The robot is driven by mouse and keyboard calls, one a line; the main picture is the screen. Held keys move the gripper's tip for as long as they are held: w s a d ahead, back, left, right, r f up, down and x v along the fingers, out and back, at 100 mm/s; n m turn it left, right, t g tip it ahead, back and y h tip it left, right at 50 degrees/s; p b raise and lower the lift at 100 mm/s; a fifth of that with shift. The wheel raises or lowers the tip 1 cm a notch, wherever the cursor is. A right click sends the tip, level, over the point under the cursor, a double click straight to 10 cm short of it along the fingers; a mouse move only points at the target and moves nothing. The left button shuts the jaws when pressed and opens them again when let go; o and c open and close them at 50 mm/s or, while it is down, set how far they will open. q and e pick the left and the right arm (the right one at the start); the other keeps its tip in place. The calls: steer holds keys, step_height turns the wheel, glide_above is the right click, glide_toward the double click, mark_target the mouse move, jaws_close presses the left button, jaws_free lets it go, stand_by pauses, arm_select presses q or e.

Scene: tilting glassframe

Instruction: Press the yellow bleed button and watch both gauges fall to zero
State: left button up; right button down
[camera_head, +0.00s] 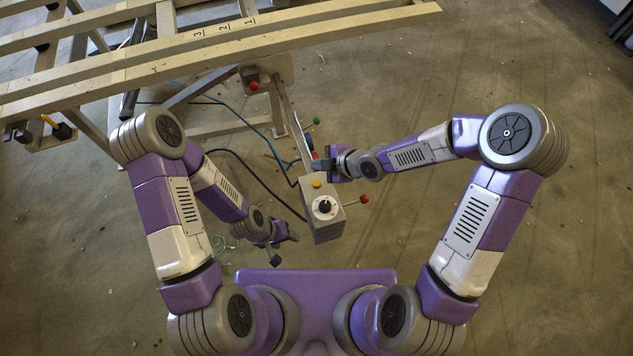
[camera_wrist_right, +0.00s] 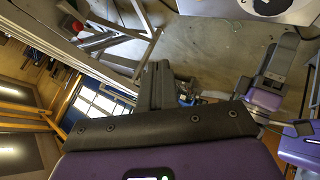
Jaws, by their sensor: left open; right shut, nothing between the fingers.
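A grey control box (camera_head: 328,227) stands at the centre of the head view, with a yellow button (camera_head: 317,183) on its top and a black knob on a white round plate (camera_head: 324,206). No gauge can be made out for certain. My right gripper (camera_head: 320,167) is shut and empty just above the box's far edge, close to the yellow button; I cannot tell if it touches. It also shows in the right wrist view (camera_wrist_right: 158,85), where the box (camera_wrist_right: 290,12) is cut off at the top. My left gripper (camera_head: 292,236) is open and empty, left of the box.
A red-knobbed lever (camera_head: 363,199) sticks out at the box's right, and a green knob (camera_head: 317,121) stands behind it. Black and blue hoses run left of the box. A beige tilting frame (camera_head: 150,75) fills the upper left.

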steer(key=b, duration=0.6)
glide_above(319, 185)
step_height(319, 185, down, 8)
steer(key=shift+f+b, duration=0.4)
steer(key=shift+f, duration=0.1)
stand_by(1.4)
steer(key=shift+f+b, duration=0.3)
steer(key=shift+b, duration=0.2)
steer(key=shift+f+b, duration=0.4)
steer(key=shift+b, duration=0.05)
stand_by(0.4)
stand_by(0.3)
steer(key=shift+r+p, duration=0.55)
steer(key=shift+r, duration=0.25)
